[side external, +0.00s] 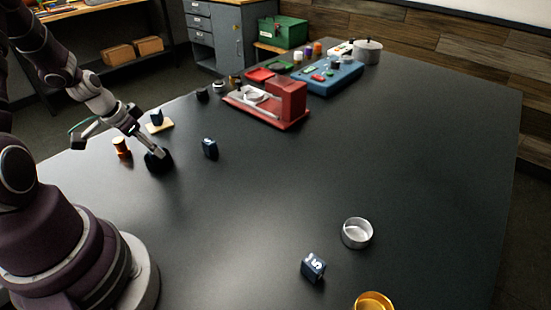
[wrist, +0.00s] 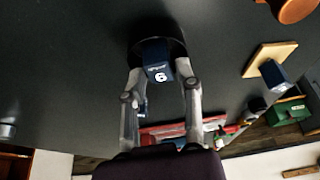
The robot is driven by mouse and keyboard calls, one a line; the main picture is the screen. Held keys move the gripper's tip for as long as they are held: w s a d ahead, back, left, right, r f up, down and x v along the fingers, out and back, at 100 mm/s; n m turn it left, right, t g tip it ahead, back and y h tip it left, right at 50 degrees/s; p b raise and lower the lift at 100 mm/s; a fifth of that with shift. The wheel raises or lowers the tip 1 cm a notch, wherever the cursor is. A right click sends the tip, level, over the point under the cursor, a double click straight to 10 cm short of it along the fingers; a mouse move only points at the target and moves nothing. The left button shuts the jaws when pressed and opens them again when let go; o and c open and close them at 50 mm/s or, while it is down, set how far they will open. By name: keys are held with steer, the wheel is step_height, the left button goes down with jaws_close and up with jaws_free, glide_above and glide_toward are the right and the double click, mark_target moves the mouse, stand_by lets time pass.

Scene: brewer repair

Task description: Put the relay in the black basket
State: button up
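A dark blue block marked 6 (wrist: 159,72), which looks like a relay, sits between the fingertips of my gripper (wrist: 160,80). The fingers stand close on both sides of it; whether they press on it is unclear. Just behind the block is a round black thing, likely the black basket (wrist: 150,46); the block covers part of it. In the side external view my gripper (side external: 158,152) points down into the black basket (side external: 157,163), and the block is hard to make out there. Whether the block rests on the basket's bottom cannot be seen.
Another blue block (side external: 210,148) stands right of the basket, one (side external: 156,117) on a wooden pad (side external: 165,126) behind. A copper cylinder (side external: 121,147) is close left. A block marked 5 (side external: 313,267) and a silver dish (side external: 357,232) lie in front. The table's middle is clear.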

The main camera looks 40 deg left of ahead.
steer(key=shift+o, duration=1.4)
steer(key=shift+r, duration=0.1)
step_height(320, 180, up, 7)
steer(key=shift+f, duration=0.1)
steer(key=s+d+r, duration=0.2)
steer(key=d+r, duration=0.3)
steer(key=d, duration=0.4)
steer(key=s+d+r+t, duration=0.1)
steer(key=s+d+r, duration=0.1)
steer(key=d+r, duration=0.4)
steer(key=d, duration=0.4)
steer(key=shift+s, duration=0.4)
